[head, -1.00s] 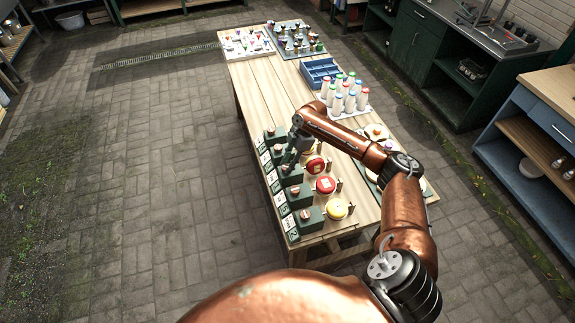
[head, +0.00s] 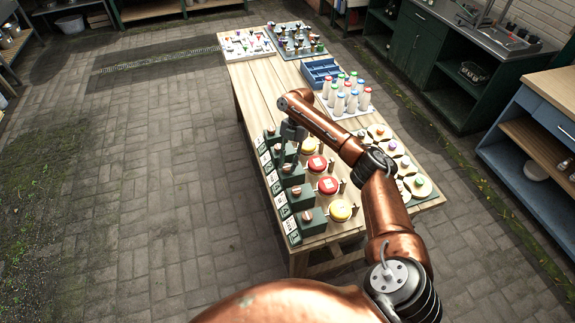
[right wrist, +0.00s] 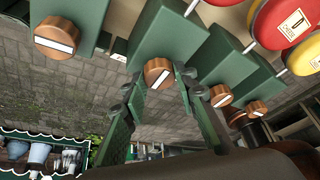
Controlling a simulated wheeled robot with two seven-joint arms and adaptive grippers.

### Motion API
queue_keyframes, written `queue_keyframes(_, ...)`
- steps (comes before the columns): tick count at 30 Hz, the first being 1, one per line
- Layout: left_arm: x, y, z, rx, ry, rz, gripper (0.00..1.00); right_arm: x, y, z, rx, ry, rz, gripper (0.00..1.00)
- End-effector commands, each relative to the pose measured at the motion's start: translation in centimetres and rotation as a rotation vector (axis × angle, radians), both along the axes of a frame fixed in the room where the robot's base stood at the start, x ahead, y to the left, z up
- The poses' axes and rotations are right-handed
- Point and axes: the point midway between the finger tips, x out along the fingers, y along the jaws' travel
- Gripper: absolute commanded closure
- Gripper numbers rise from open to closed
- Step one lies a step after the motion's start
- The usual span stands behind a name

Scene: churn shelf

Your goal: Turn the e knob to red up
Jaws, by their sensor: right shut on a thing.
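A row of dark green boxes (head: 300,195) stands along the near-left part of the table, each with a round wooden knob. My right gripper (head: 283,157) points down over one of the farther boxes. In the right wrist view, its two green fingers (right wrist: 158,86) are on either side of a wooden knob (right wrist: 158,72) with a white bar, and it is shut on it. Another knob (right wrist: 57,37) shows to the left, and two more to the right, one of them here (right wrist: 221,96). Letter plates (head: 288,225) front the boxes; I cannot read which is e. My left gripper is not in view.
Red and yellow round pieces (head: 328,185) sit close to the right of the boxes. White bottles (head: 345,95), a blue tray (head: 318,72) and a board of colored discs (head: 405,165) stand farther right and back. The table's middle-left (head: 262,95) is clear.

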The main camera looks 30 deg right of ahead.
Motion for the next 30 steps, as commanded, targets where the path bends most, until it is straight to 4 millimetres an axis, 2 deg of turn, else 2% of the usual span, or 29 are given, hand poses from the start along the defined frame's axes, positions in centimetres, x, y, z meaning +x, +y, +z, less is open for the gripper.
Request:
queue_keyframes(15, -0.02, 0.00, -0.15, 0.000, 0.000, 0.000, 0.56, 0.04, -0.01, 0.03, 0.000, -0.001, 0.020, 0.98)
queue_keyframes(16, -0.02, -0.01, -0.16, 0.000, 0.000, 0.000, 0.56, 0.04, -0.01, 0.03, 0.000, -0.001, 0.020, 0.72)
queue_keyframes(23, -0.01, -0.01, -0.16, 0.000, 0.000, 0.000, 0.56, 0.03, -0.01, 0.02, -0.001, -0.001, 0.019, 0.56)
queue_keyframes(30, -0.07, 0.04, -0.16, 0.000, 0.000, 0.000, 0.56, 0.01, -0.02, 0.03, -0.001, -0.001, 0.019, 0.56)
